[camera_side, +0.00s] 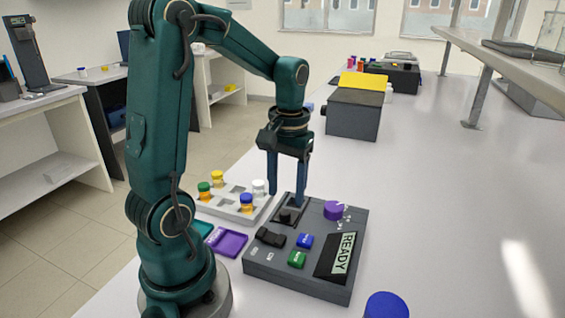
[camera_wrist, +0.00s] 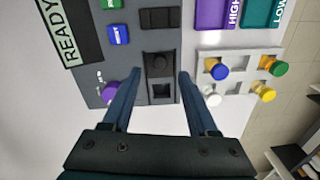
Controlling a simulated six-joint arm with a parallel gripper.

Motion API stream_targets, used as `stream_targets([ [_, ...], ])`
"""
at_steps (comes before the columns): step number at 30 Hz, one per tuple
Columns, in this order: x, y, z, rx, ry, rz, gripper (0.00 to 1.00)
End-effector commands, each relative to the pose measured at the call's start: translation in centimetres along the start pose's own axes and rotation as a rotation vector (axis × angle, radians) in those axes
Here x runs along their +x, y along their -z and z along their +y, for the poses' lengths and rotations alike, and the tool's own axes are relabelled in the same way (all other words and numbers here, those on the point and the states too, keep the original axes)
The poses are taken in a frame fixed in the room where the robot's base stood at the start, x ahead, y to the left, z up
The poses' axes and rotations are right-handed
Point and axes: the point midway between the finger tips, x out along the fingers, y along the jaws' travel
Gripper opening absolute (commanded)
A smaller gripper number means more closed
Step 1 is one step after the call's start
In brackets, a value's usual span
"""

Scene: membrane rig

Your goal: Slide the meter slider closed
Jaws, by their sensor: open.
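The meter (camera_side: 262,268) is a dark grey box with a lit READY screen (camera_side: 341,252). Its black slider (camera_side: 287,216) sits on a raised dark plate at the back left. In the wrist view, the slider (camera_wrist: 157,62) lies beside a square dark opening (camera_wrist: 161,91), which is uncovered. My gripper (camera_side: 287,194) is open and empty, pointing down just above the slider plate. In the wrist view, the fingertips of my gripper (camera_wrist: 158,76) lie on either side of the slider, apart from each other. Contact with the slider cannot be told.
A purple knob (camera_side: 333,210), blue button (camera_side: 304,241), green button (camera_side: 297,259) and black rocker (camera_side: 270,237) are on the meter. A grey rack (camera_side: 228,215) with capped vials stands at left, near a purple tray (camera_side: 227,243).

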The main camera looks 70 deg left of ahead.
Motion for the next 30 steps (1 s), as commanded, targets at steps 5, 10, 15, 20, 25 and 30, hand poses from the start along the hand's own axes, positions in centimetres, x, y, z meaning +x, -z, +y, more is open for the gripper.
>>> stream_targets([
  [5,2.1,-0.2,0.0,0.001,0.001,-0.004,0.59],
  [10,3.9,-0.1,0.0,0.002,0.000,-0.003,0.59],
  [15,4.5,-0.1,0.0,0.002,0.000,0.002,0.59],
  [20,4.5,-0.1,0.0,0.003,-0.001,0.003,0.59],
  [25,4.5,-0.1,0.0,0.003,-0.001,0.003,0.13],
  [30,4.5,-0.1,0.0,0.003,-0.001,0.003,0.00],
])
